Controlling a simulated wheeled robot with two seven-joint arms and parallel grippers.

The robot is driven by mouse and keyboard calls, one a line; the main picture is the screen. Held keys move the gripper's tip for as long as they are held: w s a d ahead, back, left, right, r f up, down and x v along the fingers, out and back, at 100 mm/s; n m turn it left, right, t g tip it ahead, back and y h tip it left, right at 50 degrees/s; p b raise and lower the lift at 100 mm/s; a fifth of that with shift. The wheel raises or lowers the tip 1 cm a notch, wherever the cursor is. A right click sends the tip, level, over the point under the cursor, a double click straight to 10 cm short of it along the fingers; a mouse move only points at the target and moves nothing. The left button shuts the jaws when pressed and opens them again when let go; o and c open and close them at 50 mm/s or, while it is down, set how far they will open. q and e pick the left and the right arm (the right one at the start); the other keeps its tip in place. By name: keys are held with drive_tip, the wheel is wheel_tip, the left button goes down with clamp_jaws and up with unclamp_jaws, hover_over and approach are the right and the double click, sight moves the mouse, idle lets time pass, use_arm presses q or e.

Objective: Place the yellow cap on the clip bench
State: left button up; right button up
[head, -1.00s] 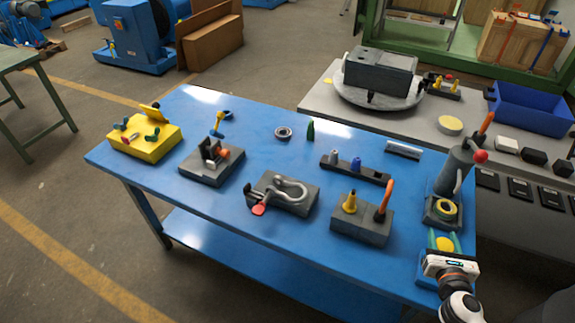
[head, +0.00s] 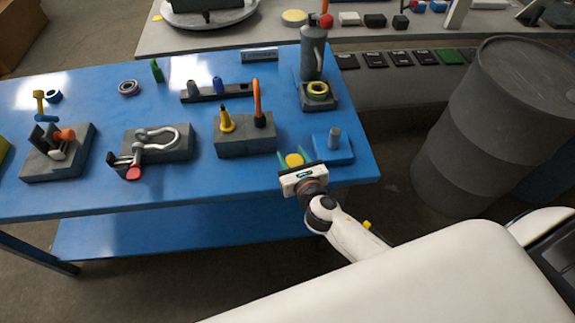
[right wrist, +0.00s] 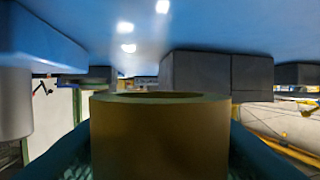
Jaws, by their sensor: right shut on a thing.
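The yellow cap (head: 294,160) is between the green fingers of my right gripper (head: 295,157), over the front right part of the blue table. In the right wrist view the cap (right wrist: 160,135) is a large brownish cylinder with a hollow top, between the fingers (right wrist: 160,150). My right gripper is shut on it. The cap is left of a blue block with a grey pin (head: 333,140). I cannot tell for sure which thing is the clip bench; a grey block (head: 178,150) with a metal shackle and a red-tipped piece lies to the left. My left gripper is not in view.
A grey block (head: 245,143) with a yellow cone and an orange-handled tool stands just left of the gripper. A grey post (head: 313,55) and a yellow ring (head: 317,89) stand behind it. A dark drum (head: 500,120) stands right of the table (head: 120,200).

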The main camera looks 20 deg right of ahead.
drive_tip(key=shift+f+b, duration=0.85)
drive_tip(key=shift+f, duration=1.45)
drive_tip(key=shift+f, duration=0.2)
drive_tip(key=o, duration=1)
drive_tip(key=shift+c, duration=0.2)
drive_tip(key=shift+r, duration=0.1)
drive_tip(key=shift+r, duration=0.2)
drive_tip(key=b+v, duration=0.1)
drive_tip(key=v, duration=1.1)
drive_tip(key=shift+b, duration=0.35)
